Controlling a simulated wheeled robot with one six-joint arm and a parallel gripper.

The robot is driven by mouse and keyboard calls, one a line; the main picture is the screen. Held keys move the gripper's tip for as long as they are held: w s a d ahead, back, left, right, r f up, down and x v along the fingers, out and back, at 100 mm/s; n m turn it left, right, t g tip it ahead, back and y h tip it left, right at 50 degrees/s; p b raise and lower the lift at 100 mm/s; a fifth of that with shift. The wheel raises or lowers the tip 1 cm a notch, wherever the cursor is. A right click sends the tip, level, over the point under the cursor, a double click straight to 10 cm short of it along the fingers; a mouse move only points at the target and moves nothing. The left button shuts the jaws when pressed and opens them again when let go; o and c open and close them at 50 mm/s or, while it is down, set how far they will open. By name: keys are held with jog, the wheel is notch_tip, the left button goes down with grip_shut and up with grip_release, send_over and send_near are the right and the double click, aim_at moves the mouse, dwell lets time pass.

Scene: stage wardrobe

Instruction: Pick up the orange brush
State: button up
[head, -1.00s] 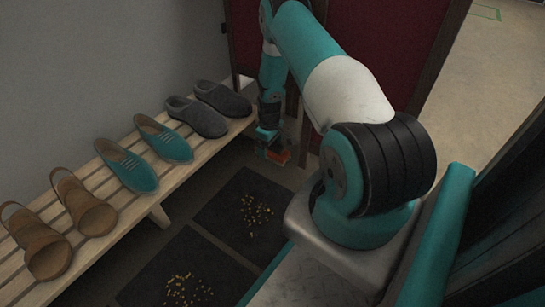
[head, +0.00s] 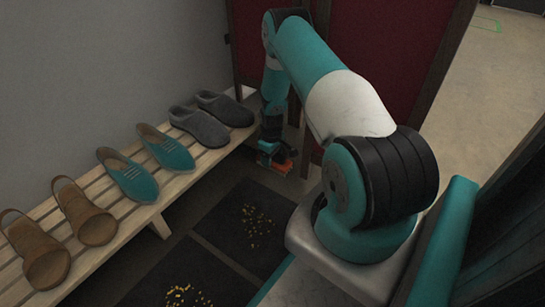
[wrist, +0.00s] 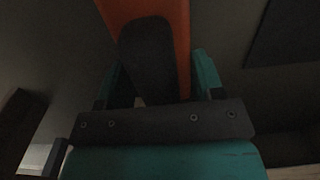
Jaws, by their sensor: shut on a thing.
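The orange brush (wrist: 183,30) is between the jaws of my gripper in the wrist view, its orange body at the top with a dark grey part in its middle. My gripper (wrist: 155,80) is shut on it, one teal finger on each side. In the head view the brush (head: 278,166) shows as a small orange patch at my gripper (head: 272,150), beyond the end of the bench and above the floor. Its far end is cut off in the wrist view.
A slatted wooden bench (head: 150,205) along the grey wall carries brown sandals (head: 85,215), teal shoes (head: 165,150) and grey clogs (head: 200,127). Dark mats (head: 255,205) with yellow bits lie on the floor. A dark red panel (head: 370,50) stands behind my arm.

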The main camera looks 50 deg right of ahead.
jog(key=r+p, duration=0.2)
jog(key=a+r+p, duration=0.1)
jog(key=r+p, duration=0.1)
jog(key=r, duration=0.1)
jog(key=r+p, duration=0.2)
jog(key=p, duration=0.1)
jog(key=shift+a+r, duration=0.15)
jog(key=shift+r, duration=0.1)
jog(key=s+a+p, duration=0.1)
jog(key=a+p, duration=0.6)
jog(key=a, duration=1.1)
jog(key=shift+s+a+f+p, duration=0.25)
jog(key=shift+s+f+p, duration=0.05)
jog(key=shift+p, duration=0.1)
